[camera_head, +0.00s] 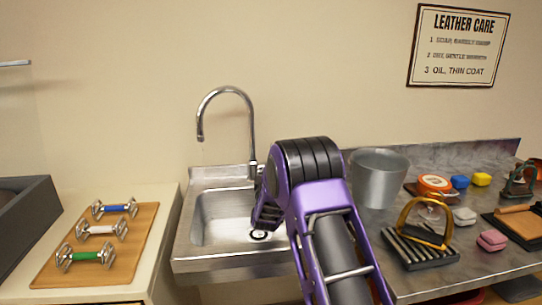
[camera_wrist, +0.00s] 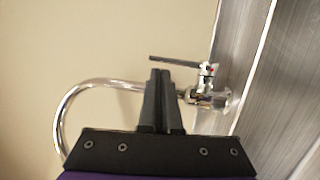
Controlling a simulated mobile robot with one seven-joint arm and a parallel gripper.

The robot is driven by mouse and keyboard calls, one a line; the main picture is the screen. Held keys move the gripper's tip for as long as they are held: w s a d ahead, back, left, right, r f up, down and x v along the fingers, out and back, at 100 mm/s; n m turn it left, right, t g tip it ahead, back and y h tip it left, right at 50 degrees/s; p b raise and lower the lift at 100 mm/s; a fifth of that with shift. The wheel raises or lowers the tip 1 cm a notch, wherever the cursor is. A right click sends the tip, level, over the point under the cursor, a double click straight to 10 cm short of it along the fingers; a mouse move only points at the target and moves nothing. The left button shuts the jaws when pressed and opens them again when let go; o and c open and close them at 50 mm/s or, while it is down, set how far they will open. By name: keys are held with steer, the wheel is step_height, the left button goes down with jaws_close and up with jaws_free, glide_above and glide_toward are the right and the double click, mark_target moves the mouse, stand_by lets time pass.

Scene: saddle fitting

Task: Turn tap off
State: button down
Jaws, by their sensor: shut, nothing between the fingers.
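The chrome tap has a tall curved spout (camera_head: 228,91) that rises behind the sink basin (camera_head: 215,215) in the head view. I cannot clearly tell whether water runs from it. In the wrist view the tap body (camera_wrist: 208,97) is right of my gripper (camera_wrist: 160,74), with a dark thin lever (camera_wrist: 175,61) reaching left from its top. My gripper's fingers are shut and empty, close to the lever's free end. I cannot tell whether they touch it. In the head view my arm hides the tap's lower body and lever.
A metal bucket (camera_head: 378,178) stands on the counter right of my arm. Further right are a stirrup on a black rack (camera_head: 420,247), an orange tin (camera_head: 435,184) and several small blocks. At left a wooden board (camera_head: 98,246) holds several chrome-ended rollers. The wall is close behind.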

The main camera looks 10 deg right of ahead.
steer(key=shift+x, duration=2.5)
steer(key=shift+w+r+g+y+p, duration=0.15)
steer(key=shift+w+r+g+p, duration=0.2)
steer(key=shift+w, duration=0.2)
steer(key=shift+w+r+g+y+p, duration=0.15)
steer(key=shift+w+r+g+p, duration=0.2)
steer(key=shift+w+g, duration=0.15)
steer(key=shift+s+f, duration=0.1)
